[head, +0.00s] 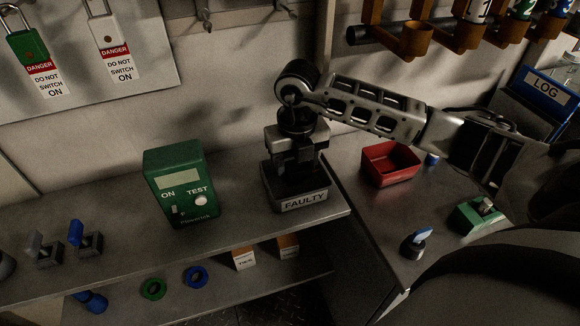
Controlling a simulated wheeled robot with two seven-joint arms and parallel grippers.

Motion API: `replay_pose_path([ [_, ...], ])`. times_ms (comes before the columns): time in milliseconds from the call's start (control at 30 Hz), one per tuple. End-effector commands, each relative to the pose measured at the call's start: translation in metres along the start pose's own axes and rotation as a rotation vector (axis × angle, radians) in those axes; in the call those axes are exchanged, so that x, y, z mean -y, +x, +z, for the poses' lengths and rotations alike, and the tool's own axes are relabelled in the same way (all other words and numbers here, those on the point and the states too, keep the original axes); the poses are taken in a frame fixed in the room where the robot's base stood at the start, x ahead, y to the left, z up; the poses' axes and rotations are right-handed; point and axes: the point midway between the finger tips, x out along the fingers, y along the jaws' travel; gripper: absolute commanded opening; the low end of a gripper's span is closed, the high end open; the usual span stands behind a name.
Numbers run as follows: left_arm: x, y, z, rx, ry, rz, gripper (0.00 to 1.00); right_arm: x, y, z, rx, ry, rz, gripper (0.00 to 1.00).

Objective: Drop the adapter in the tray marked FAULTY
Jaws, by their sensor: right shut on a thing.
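The tray marked FAULTY (304,200) is dark and stands at the right end of the grey bench, its white label facing me. My right gripper (297,168) points down directly over this tray, its fingertips low at the tray's opening. It is shut on the adapter, which is mostly hidden by the dark fingers and the tray wall. I cannot tell whether the adapter touches the tray floor. My left gripper is not in view.
A green test box (181,183) stands left of the tray. A red bin (390,163), a green block (478,214) and a blue-topped knob (416,243) are on the right surface. Small boxes and rings lie on the lower shelf (220,287). Padlocks hang on the wall.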

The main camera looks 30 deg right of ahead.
Motion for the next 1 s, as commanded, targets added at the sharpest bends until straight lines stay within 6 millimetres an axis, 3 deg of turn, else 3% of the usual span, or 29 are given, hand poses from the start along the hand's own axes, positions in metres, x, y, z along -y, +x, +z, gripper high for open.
replay_pose_path([
  [833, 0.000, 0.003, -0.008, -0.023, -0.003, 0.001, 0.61, 0.000, 0.017, 0.000, 0.002, 0.000, 0.001, 0.25],
  [867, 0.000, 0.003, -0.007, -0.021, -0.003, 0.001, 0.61, 0.000, 0.017, 0.000, 0.002, 0.000, 0.001, 0.55],
  [900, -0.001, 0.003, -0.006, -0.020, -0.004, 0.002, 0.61, 0.000, 0.017, 0.000, 0.002, 0.000, 0.001, 0.66],
  [933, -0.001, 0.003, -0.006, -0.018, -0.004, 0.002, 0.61, 0.000, 0.017, 0.000, 0.002, 0.000, 0.001, 0.71],
  [1000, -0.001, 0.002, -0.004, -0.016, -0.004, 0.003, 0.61, 0.000, 0.017, 0.000, 0.002, 0.000, 0.001, 0.71],
])
